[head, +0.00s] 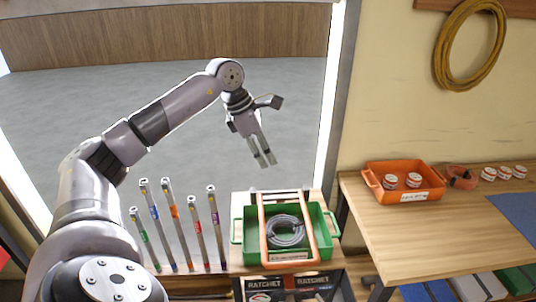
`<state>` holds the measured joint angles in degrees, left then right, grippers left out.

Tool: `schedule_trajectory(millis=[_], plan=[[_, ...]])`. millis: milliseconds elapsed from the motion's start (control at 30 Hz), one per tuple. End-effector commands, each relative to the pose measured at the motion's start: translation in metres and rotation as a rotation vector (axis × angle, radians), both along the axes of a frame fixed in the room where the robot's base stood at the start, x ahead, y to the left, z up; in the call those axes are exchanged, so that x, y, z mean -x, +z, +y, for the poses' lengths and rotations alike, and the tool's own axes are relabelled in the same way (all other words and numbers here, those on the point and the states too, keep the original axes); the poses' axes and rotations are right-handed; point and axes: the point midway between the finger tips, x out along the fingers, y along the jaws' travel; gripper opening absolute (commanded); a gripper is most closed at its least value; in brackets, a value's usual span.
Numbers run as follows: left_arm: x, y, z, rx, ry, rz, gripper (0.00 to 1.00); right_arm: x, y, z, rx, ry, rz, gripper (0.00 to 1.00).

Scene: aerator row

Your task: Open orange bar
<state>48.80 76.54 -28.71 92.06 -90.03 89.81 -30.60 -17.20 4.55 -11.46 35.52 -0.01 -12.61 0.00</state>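The orange bar (263,222) is a U-shaped frame with two long sides and a cross piece at the front. It lies across the green tray (326,221), over the area of a coil of grey cable (285,231) inside it. Its far ends are near a bar at the tray's back. My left gripper (267,165) hangs above and behind the tray, fingers pointing down, with a visible gap between them and nothing held. It is clear of the orange bar. My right gripper is not in view.
Several upright tubes with coloured bands (195,231) stand left of the tray. A wooden table (405,235) at right holds an orange bin (376,184) with round tins, and more tins beside it. A yellow hose (440,62) hangs on the wall. Boxes sit below the tray.

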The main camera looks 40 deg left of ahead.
Motion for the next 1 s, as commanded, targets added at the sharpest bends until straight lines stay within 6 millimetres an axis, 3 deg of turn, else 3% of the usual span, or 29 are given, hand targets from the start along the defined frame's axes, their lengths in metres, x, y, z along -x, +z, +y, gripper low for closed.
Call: schedule_trajectory(millis=[500,1000], plan=[[0.003,0.029,0.016,0.000,0.000,0.000,0.37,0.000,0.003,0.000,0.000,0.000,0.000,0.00],[0.003,0.030,0.016,0.001,0.000,0.001,0.37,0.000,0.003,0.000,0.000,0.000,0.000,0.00]])
